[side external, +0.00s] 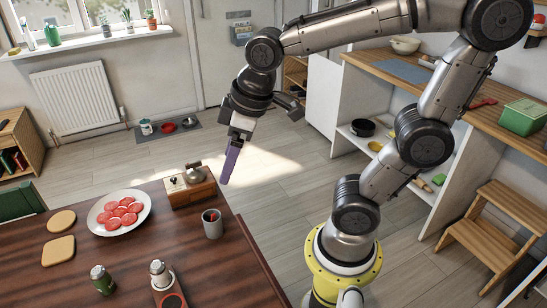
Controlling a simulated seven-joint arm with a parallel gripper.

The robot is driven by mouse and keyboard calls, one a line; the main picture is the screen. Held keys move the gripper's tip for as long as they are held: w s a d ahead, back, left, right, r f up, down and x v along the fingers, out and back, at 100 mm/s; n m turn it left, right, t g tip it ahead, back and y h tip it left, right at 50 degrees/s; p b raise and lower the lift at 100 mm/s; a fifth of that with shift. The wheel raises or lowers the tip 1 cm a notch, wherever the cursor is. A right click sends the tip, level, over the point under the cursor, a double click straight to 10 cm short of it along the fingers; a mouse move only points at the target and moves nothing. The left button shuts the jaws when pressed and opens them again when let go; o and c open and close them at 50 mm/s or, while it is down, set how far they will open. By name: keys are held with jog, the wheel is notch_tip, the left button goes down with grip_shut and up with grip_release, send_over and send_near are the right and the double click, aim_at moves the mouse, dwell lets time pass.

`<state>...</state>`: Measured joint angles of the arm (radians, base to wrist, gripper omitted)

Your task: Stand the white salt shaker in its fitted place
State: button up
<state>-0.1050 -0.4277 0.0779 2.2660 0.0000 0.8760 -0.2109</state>
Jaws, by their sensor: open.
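The white salt shaker (159,272), with a grey top, stands upright at the far end of a narrow reddish-brown holder (157,291) at the bottom of the side view. I cannot tell whether it is seated in a recess there or only rests on it. A dark round spot (172,301) shows on the holder in front of it. My gripper (231,160) is open, with a long purple finger pointing down, high and well away from the shaker.
The dark wooden table (110,255) carries a white plate of red slices (120,213), two bread pieces (60,234), a wooden box with a metal dome (191,186) and a grey cup (212,224). The middle of the table is clear. A counter (430,85) stands at right.

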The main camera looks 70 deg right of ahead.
jog(key=s+d+m+t, duration=0.1)
jog(key=s+d+m, duration=0.1)
jog(key=s, duration=0.6)
jog(key=shift+d+m+t, duration=0.3)
jog(key=shift+m, duration=0.5)
